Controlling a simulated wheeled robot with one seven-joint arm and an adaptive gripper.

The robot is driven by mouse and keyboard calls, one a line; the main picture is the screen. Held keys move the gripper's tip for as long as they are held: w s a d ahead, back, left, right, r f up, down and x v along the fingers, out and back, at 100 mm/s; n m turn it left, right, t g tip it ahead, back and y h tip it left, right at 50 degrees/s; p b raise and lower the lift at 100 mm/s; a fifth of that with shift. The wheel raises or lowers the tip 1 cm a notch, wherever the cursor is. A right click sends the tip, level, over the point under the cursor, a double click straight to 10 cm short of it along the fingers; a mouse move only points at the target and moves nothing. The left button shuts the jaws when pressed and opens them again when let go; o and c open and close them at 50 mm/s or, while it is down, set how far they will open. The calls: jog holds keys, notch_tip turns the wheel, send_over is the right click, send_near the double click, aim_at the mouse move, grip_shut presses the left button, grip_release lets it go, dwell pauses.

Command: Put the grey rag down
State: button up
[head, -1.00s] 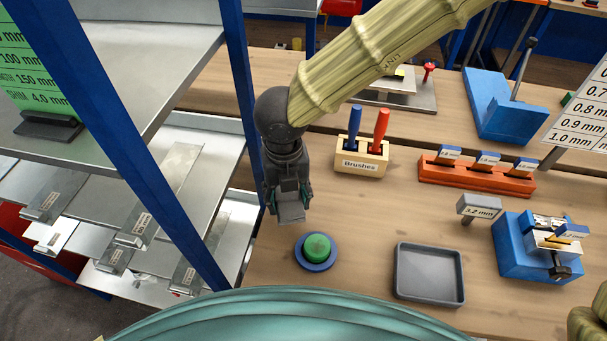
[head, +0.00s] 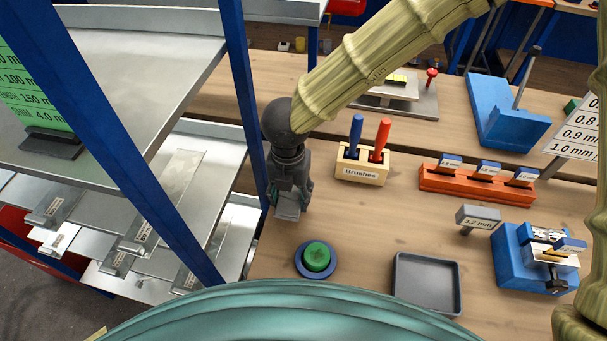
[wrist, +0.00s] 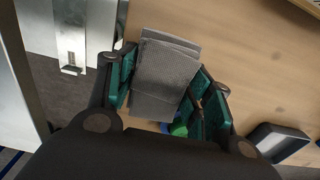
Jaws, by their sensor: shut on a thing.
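The grey rag (wrist: 165,75) is a folded, ribbed cloth held between the green-lined fingers of my gripper (wrist: 160,95) in the wrist view. In the head view my gripper (head: 290,200) points down near the left edge of the wooden workbench, beside the blue rack post. The rag's lower part (head: 288,209) shows there between and below the fingers, above the bench top. I cannot tell from these views whether it touches the wood.
A green button on a blue base (head: 317,258) is just in front of the gripper. An empty grey tray (head: 400,292) is to its right. A brush holder (head: 362,170) stands behind right. A blue post (head: 243,90) of the metal shelving is close on the left. Bare bench lies between.

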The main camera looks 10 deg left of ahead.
jog(key=w+p, duration=0.1)
jog(key=w, duration=0.1)
jog(key=w+p, duration=0.1)
jog(key=w, duration=0.2)
jog(key=w+d, duration=0.1)
jog(key=w, duration=0.2)
jog(key=shift+d+f+p, duration=0.1)
jog(key=shift+f+p, duration=0.2)
jog(key=shift+p, duration=0.1)
notch_tip(320, 180, down, 4)
jog(key=shift+r+p, duration=0.15)
jog(key=shift+p, duration=0.55)
jog(key=shift+s, duration=0.1)
jog(key=o, duration=1.2)
jog(key=shift+c, duration=0.2)
notch_tip(320, 180, up, 12)
jog(key=b, duration=0.2)
jog(key=shift+b, duration=0.35)
